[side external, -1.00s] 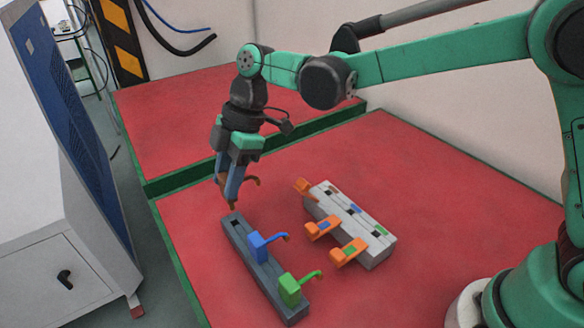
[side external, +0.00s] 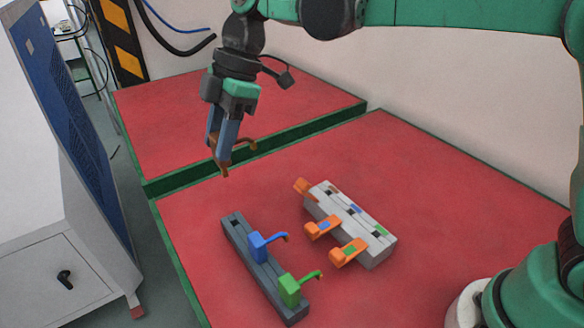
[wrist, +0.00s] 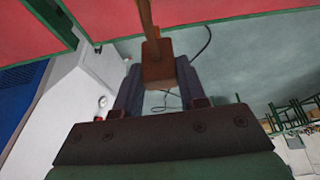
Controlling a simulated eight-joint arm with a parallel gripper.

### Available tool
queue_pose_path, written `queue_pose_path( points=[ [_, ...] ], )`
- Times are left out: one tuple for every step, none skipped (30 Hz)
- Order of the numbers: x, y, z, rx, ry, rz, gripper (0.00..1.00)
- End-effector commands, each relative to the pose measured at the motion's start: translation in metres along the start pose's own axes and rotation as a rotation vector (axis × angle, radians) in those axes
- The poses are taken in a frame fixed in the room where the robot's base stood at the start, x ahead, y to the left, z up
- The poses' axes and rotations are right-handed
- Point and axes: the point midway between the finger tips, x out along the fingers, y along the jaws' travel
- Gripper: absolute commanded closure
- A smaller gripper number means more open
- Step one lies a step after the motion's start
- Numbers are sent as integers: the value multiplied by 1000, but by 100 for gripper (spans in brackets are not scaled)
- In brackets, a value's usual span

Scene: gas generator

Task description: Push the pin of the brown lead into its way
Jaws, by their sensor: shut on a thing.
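My gripper (side external: 221,165) is shut on the brown lead (side external: 246,144) and holds it in the air above the far end of the dark grey rack. In the wrist view the brown lead's block (wrist: 157,64) sits between the fingers, with its tail pointing to the top of the picture. Its pin cannot be made out clearly. The light grey connector block (side external: 340,205) lies on the red table to the right. Its top has brown, blue and green marks beside dark openings, and orange levers stick out along its left side.
The dark grey rack (side external: 247,249) holds the blue lead (side external: 261,245) and the green lead (side external: 292,288); its far slot is empty. A green rail (side external: 300,138) crosses the table behind. A white cabinet (side external: 60,215) stands at left. Red table right of the connector block is clear.

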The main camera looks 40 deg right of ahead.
Motion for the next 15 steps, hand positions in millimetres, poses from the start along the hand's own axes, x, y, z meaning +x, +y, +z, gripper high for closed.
queue_pose_path(
  points=[
    [-7,0,-3,0,0,0,100],
    [-11,0,-5,0,0,0,100],
    [-16,0,-7,0,0,0,100],
    [-20,0,-8,0,0,0,100],
    [-24,0,-10,0,0,0,100],
    [-28,0,-2,4,-1,1,100],
    [-30,0,5,6,-3,2,100],
    [-33,0,11,6,-4,2,100],
    [-36,0,19,7,-5,3,100],
    [-39,0,25,6,-6,3,100],
    [-42,-1,32,7,-7,3,100],
    [-46,-2,42,8,-8,3,100],
    [-49,-3,49,7,-8,3,100],
    [-52,-5,56,8,-9,4,100],
    [-57,-7,67,9,-9,3,100]
  ],
)
